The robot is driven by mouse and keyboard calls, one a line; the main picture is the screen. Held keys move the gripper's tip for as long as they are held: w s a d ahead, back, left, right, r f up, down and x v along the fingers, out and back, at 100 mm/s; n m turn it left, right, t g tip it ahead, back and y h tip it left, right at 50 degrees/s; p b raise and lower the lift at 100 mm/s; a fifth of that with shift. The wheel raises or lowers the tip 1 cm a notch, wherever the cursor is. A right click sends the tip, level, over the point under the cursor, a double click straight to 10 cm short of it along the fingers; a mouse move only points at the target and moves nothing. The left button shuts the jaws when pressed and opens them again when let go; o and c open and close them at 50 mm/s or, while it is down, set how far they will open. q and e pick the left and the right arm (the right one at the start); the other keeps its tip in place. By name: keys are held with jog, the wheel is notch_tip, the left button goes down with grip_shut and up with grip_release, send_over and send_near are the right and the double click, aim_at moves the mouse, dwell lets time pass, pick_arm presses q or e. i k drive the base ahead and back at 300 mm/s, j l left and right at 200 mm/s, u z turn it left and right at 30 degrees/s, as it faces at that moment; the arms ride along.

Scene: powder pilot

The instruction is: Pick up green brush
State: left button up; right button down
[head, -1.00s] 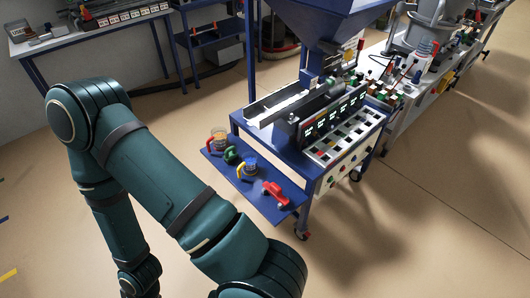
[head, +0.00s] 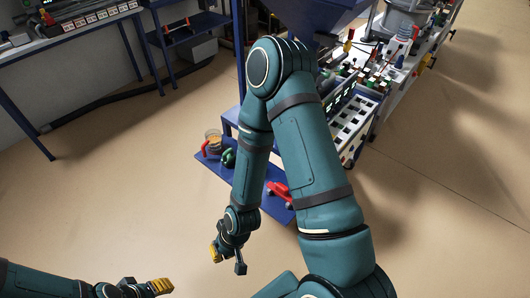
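A green item (head: 228,157), which looks like the green brush, lies on the blue shelf (head: 212,180) at the machine's side. My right forearm partly covers the shelf close by, so its full shape is hard to tell. My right gripper (head: 228,259) hangs in front of the shelf, apart from the brush and nearer to me. Its fingers are spread, with nothing between them. My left gripper (head: 148,287) is low at the bottom left, far from the shelf; its fingers are too edge-on to judge.
A red tool (head: 278,190) lies at the shelf's right, partly behind my arm. The machine's panel (head: 352,125) rises behind. Open floor (head: 110,210) lies left of the shelf.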

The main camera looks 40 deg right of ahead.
aim_at(229, 158)
jog(key=i+z, duration=0.15)
jog(key=z, duration=0.3)
jog(key=i+j+z, duration=0.15)
jog(key=z, duration=0.35)
jog(key=i+j+z, duration=0.1)
jog(key=z, duration=0.35)
jog(key=i+j+z, duration=0.15)
jog(key=z, duration=0.2)
jog(key=i+j+z, duration=0.1)
jog(key=j+z, duration=0.2)
jog(key=j, duration=0.15)
jog(key=i+j+z, duration=0.1)
jog(key=j+z, duration=0.25)
